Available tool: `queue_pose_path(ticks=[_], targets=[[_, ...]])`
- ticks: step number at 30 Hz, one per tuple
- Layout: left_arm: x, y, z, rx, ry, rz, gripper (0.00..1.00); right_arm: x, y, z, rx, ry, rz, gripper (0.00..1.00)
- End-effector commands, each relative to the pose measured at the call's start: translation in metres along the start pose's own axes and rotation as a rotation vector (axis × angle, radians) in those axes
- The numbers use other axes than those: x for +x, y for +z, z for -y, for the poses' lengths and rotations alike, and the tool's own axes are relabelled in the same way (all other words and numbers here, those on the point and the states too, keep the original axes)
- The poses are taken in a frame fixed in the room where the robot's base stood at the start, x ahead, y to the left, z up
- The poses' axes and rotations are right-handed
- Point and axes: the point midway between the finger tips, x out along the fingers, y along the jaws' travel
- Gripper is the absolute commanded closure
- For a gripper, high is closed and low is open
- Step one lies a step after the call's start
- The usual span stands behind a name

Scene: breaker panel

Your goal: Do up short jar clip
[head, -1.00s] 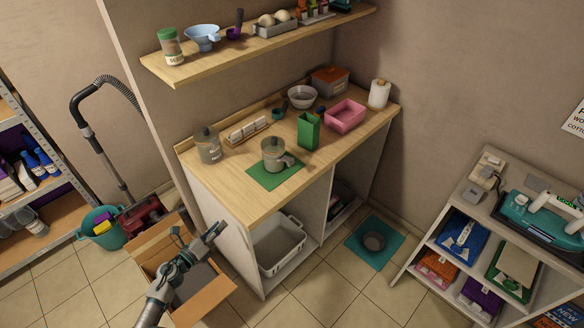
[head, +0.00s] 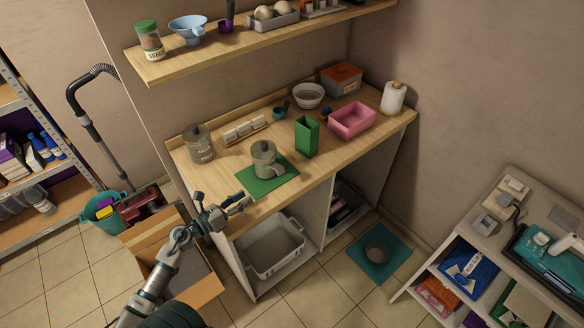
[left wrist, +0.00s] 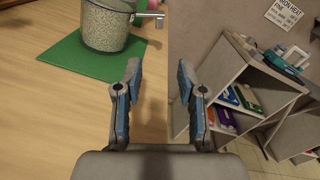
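The short jar (head: 264,163) stands upright on a green mat (head: 256,186) near the front of the wooden counter. It is clear, filled with something pale, and has a grey lid with a dark knob. Its metal clip (head: 272,170) sticks out at the right side. In the left wrist view the jar (left wrist: 106,27) is at the top left, with the clip (left wrist: 150,16) pointing right. My left gripper (head: 241,200) is at the counter's front edge, just left of and in front of the mat. Its fingers are apart and empty in the wrist view (left wrist: 155,75). My right gripper is not in view.
A taller jar (head: 199,143) stands at the counter's left end. A green box (head: 307,137) and a pink bin (head: 351,120) stand right of the short jar. A shelf (head: 250,45) hangs above. An open cardboard box (head: 190,285) is on the floor below my left arm.

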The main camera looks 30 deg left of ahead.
Motion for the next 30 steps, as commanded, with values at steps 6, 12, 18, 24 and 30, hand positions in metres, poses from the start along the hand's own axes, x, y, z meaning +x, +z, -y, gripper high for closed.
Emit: queue_pose_path(ticks=[6, 12, 18, 24, 30], targets=[[0.033, 0.003, 0.002, 0.003, -0.002, 0.002, 0.6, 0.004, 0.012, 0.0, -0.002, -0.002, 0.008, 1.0], [0.084, 0.004, 0.005, 0.007, -0.001, 0.001, 0.6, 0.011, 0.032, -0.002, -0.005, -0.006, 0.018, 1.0], [0.13, 0.003, 0.006, 0.006, 0.001, 0.002, 0.6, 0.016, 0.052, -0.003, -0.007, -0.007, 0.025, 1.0], [0.16, 0.001, 0.002, 0.001, 0.001, 0.0, 0.6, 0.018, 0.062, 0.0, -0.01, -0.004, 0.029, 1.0], [0.172, 0.0, 0.001, 0.001, 0.001, -0.001, 0.6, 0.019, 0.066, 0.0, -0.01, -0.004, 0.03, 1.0]])
